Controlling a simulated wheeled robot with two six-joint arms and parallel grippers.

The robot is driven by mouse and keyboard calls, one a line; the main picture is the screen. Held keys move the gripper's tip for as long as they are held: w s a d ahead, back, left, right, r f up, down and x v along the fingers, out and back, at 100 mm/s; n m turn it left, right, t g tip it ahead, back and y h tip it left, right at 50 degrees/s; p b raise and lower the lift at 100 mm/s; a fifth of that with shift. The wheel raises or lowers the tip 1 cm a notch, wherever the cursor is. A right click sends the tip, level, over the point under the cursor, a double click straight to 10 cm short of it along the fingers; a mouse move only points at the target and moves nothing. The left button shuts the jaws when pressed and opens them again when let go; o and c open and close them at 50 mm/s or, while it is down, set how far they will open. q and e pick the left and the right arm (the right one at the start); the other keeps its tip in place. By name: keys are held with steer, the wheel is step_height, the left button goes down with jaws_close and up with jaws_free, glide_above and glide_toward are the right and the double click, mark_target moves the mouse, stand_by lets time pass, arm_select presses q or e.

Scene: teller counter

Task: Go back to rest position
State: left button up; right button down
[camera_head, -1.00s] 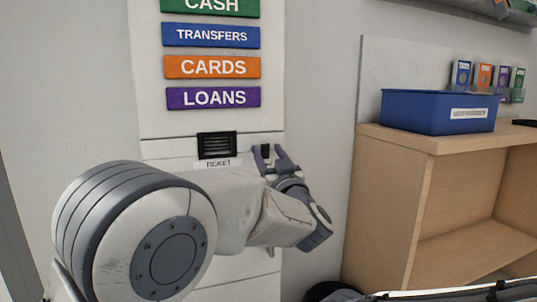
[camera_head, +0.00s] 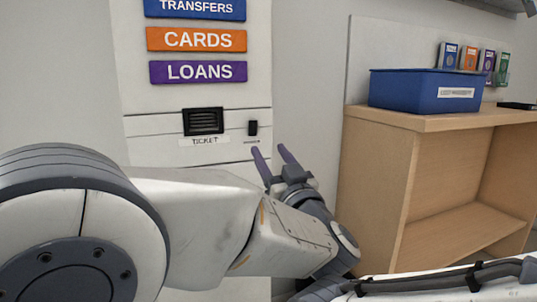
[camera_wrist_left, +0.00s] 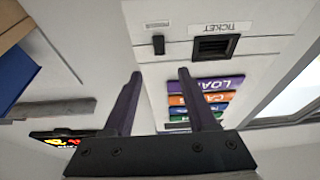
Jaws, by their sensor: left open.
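My left gripper (camera_head: 273,164) is open and empty, with its two purple-grey fingers apart. It is in front of the white ticket machine, just below and right of a small black switch (camera_head: 253,129). The fingers also show in the left wrist view (camera_wrist_left: 160,75), apart with nothing between them. The ticket machine (camera_head: 160,124) bears a black ticket slot (camera_head: 203,121) labelled TICKET and coloured signs above it. My left arm crosses the lower part of the head view. My right gripper is not in view.
A wooden shelf unit (camera_head: 378,180) stands to the right, with a blue bin (camera_head: 420,92) on top. Small coloured card packs (camera_head: 470,58) hang behind the bin. The gap between machine and shelf shows bare wall.

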arm_select(q)
steer(key=w+a+f+m+g+h, duration=0.2)
steer(key=a+f+m+g+h, duration=0.15)
steer(key=f, duration=0.55)
steer(key=w+a+f+m+g+h, duration=0.2)
steer(key=a+f+g+h, duration=0.25)
steer(key=f, duration=0.55)
steer(key=s+a+f+n+g+y, duration=0.1)
steer(key=s+a+f+g, duration=0.4)
steer(key=s+a+f, duration=0.4)
steer(key=s+a+f+n+g, duration=0.1)
steer(key=s+a+f+g, duration=0.5)
steer(key=s, duration=0.5)
steer(key=s+d+r+m+g+p, duration=0.1)
steer(key=s+d+r+m, duration=0.25)
steer(key=s+d, duration=0.4)
steer(key=s+d+r+m+g, duration=0.1)
steer(key=s+d+r+m, duration=0.1)
steer(key=s+d+m, duration=0.4)
step_height(320, 180, up, 36)
steer(key=d+n+p, duration=0.1)
steer(key=n+p, duration=0.1)
steer(key=p, duration=3.3)
steer(key=shift+s+d+h+p, duration=0.3)
steer(key=shift+s+h+p, duration=0.05)
steer(key=shift+h, duration=0.05)
